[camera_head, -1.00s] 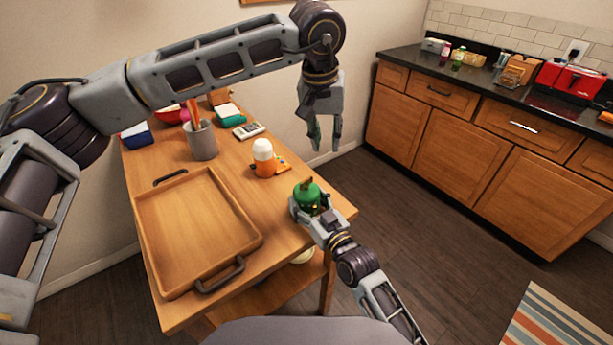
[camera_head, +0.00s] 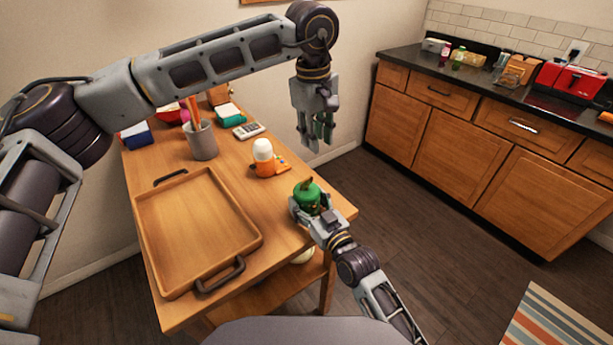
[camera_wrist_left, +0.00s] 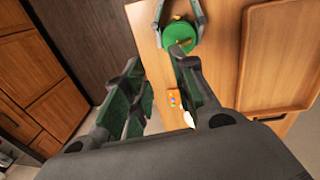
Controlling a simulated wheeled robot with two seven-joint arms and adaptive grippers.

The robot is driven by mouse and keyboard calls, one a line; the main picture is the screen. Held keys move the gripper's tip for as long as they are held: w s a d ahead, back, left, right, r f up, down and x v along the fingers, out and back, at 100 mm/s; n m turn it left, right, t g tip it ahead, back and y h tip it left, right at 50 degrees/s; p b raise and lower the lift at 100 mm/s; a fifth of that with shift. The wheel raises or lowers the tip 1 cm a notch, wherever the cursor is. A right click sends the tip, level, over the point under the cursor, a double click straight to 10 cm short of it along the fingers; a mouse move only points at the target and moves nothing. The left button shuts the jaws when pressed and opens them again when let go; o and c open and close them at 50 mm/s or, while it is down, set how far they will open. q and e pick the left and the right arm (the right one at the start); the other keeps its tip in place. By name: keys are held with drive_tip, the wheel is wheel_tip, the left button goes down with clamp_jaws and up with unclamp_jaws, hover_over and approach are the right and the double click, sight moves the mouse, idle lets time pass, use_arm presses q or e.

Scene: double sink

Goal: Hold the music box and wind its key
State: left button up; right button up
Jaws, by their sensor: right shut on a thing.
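The green round music box (camera_head: 307,196) is at the table's right front corner, with a small gold-brown key (camera_head: 306,184) on top. My right gripper (camera_head: 308,208) is shut on the music box from the front. My left gripper (camera_head: 317,142) points down, open and empty, above and behind the music box in the head view. In the left wrist view the music box (camera_wrist_left: 178,37) and its key (camera_wrist_left: 183,42) show beyond the left fingers (camera_wrist_left: 160,75), apart from them.
A wooden tray (camera_head: 143,228) fills the table's left front. An orange and white bottle (camera_head: 263,158) stands behind the music box. A grey utensil cup (camera_head: 202,141) and a calculator (camera_head: 249,130) are farther back. The floor right of the table is clear.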

sight(307, 179)
use_arm(q)
drive_tip(key=shift+s+a+n+g+y, duration=0.15)
drive_tip(key=shift+a+n, duration=0.2)
drive_tip(key=shift+n, duration=3)
drive_tip(key=shift+s+a+n+g+y, duration=0.15)
drive_tip(key=shift+a+n, duration=0.25)
drive_tip(key=shift+n, duration=2.9)
drive_tip(key=shift+a+n+g+y, duration=0.1)
drive_tip(key=shift+a+n+g, duration=0.2)
drive_tip(key=shift+n, duration=3.05)
drive_tip(key=shift+f, duration=0.15)
drive_tip(key=shift+f, duration=5.9)
clamp_jaws()
drive_tip(key=shift+a, duration=0.1)
